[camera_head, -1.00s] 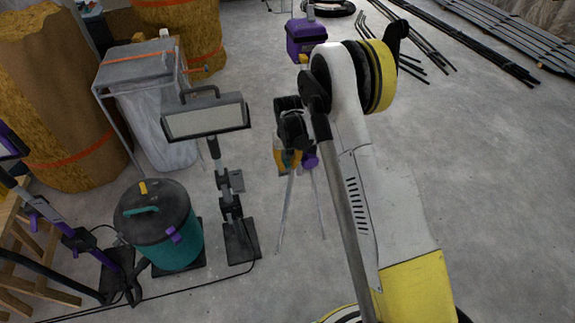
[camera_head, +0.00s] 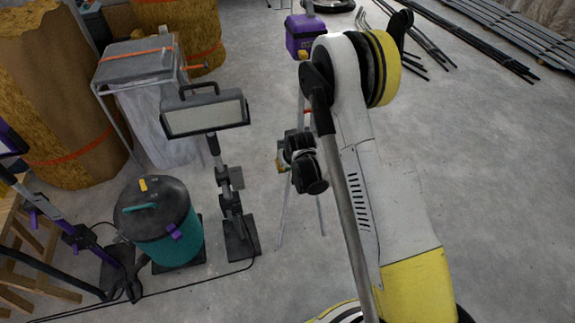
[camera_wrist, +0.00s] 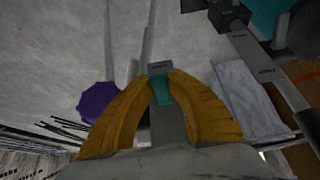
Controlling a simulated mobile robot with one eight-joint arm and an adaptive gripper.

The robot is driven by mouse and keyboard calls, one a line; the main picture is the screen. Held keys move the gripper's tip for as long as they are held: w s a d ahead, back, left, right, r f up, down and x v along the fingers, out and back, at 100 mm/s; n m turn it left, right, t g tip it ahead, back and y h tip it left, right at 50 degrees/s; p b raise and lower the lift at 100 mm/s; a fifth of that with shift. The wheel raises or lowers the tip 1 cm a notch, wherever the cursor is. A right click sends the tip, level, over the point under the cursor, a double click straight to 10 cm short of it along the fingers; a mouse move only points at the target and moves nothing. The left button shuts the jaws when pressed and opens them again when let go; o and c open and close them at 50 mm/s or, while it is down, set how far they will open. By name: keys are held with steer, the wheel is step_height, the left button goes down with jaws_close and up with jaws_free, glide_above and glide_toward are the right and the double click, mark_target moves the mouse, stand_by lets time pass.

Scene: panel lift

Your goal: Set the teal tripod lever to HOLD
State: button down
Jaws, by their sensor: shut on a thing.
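The teal lever (camera_wrist: 161,90) shows in the wrist view between the tips of my gripper (camera_wrist: 162,82), whose orange-yellow fingers are shut on it. It lies by a grey part (camera_wrist: 159,68) with a small dark mark that I cannot read. A purple knob (camera_wrist: 98,102) is to the left of the fingers. In the head view my gripper (camera_head: 282,161) is mostly hidden behind my dark wrist, by the tripod's pale legs (camera_head: 321,215). The lever and its setting cannot be made out there.
A work light (camera_head: 205,114) on a stand and a teal-and-black drum-shaped vacuum (camera_head: 168,235) stand to the left. A cable crosses the floor in front. A purple case (camera_head: 301,38) is behind. The floor (camera_head: 470,170) at right is clear up to the dark bars.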

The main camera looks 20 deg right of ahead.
stand_by(0.3)
steer(key=c, duration=1.3)
jaws_free()
steer(key=shift+r, duration=0.1)
steer(key=v, duration=1.1)
steer(key=shift+s+r, duration=0.25)
steer(key=shift+r, duration=0.1)
steer(key=shift+r, duration=0.1)
steer(key=w+r+v, duration=0.1)
steer(key=v, duration=1)
steer(key=s+r, duration=0.5)
steer(key=s, duration=0.4)
steer(key=s+r+t, duration=0.1)
steer(key=s+r, duration=0.5)
steer(key=s, duration=0.4)
steer(key=shift+s+r, duration=0.15)
steer(key=shift+r, duration=0.05)
